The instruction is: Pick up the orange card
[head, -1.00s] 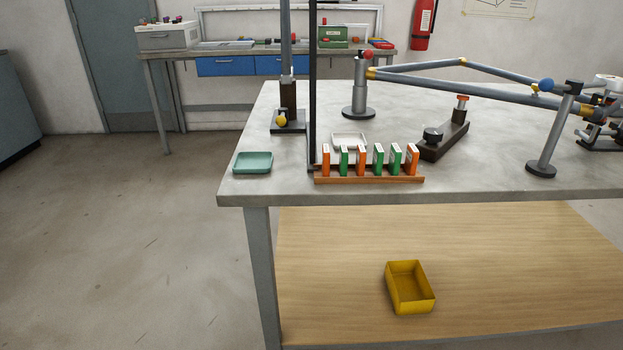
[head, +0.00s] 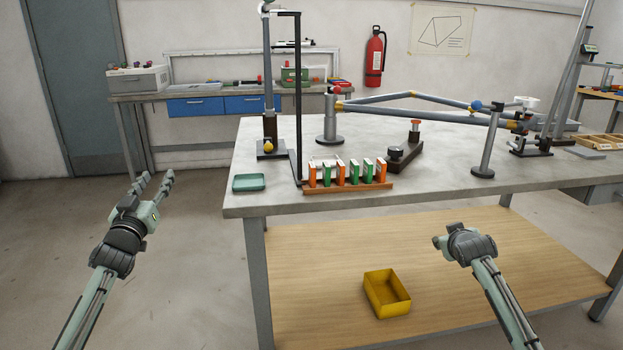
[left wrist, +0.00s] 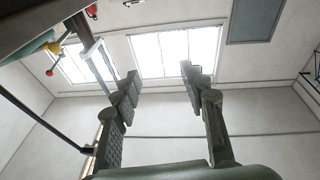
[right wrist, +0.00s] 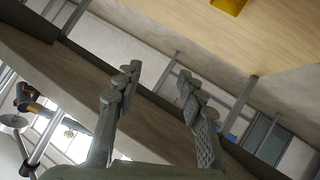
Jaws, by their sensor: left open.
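Several thin upright cards stand in a row in a brown wooden rack (head: 348,189) near the front edge of the workbench. Three are orange: one at the left end (head: 312,176), one in the middle (head: 340,175) and one at the right end (head: 381,172); the others are green (head: 354,173). My left gripper (head: 156,181) is open and empty, off the bench's left side. Its spread fingers show in the left wrist view (left wrist: 161,75). My right gripper (right wrist: 158,80) is open and empty in the right wrist view; in the head view it is below the bench top's front edge.
A teal tray (head: 249,183) lies left of the rack. A black upright post (head: 298,100) stands close to the rack's left end. A dark clamp block (head: 404,150) and a tube frame (head: 420,112) stand behind. A yellow bin (head: 386,294) sits on the lower shelf.

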